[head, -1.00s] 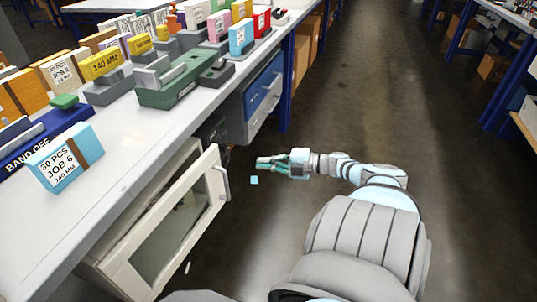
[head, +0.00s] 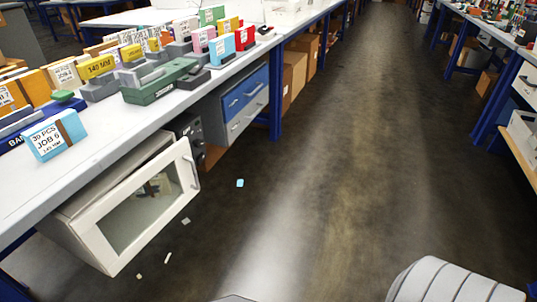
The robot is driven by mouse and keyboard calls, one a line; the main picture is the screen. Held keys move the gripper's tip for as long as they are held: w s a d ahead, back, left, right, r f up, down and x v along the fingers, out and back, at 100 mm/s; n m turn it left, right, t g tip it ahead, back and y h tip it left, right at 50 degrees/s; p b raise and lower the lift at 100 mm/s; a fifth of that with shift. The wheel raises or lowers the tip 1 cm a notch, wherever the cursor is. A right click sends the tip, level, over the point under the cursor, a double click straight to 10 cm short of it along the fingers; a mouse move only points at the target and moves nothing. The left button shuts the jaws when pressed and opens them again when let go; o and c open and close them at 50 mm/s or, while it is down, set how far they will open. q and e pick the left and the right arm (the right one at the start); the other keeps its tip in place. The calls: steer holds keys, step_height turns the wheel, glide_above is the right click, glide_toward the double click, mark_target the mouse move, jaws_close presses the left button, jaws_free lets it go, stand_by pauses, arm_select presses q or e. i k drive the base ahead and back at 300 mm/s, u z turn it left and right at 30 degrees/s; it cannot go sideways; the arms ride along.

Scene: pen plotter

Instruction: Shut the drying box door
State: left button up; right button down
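The drying box (head: 112,182) is a white box under the front edge of the bench at the left. Its door (head: 104,237) has a white frame around a glass pane, with a handle (head: 194,173) on the right edge. The door stands close to the box front; I cannot tell whether a narrow gap remains along its right edge. Something small and dark shows through the glass. Neither of my grippers is in view. Only a grey link of my arm shows at the bottom right, well apart from the door.
The bench (head: 105,150) carries several labelled boxes, a green device (head: 160,82) and a blue job box (head: 55,137). A drawer unit (head: 240,105) hangs beyond the drying box. Small scraps, one blue (head: 240,183), lie on the floor. The aisle is otherwise clear.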

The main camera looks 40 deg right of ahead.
mark_target(84, 226)
steer(key=u, duration=0.1)
steer(key=k, duration=0.35)
steer(key=z, duration=1.4)
steer(key=i, duration=0.95)
steer(key=u, duration=0.75)
steer(key=i, duration=0.6)
steer(key=u, duration=0.95)
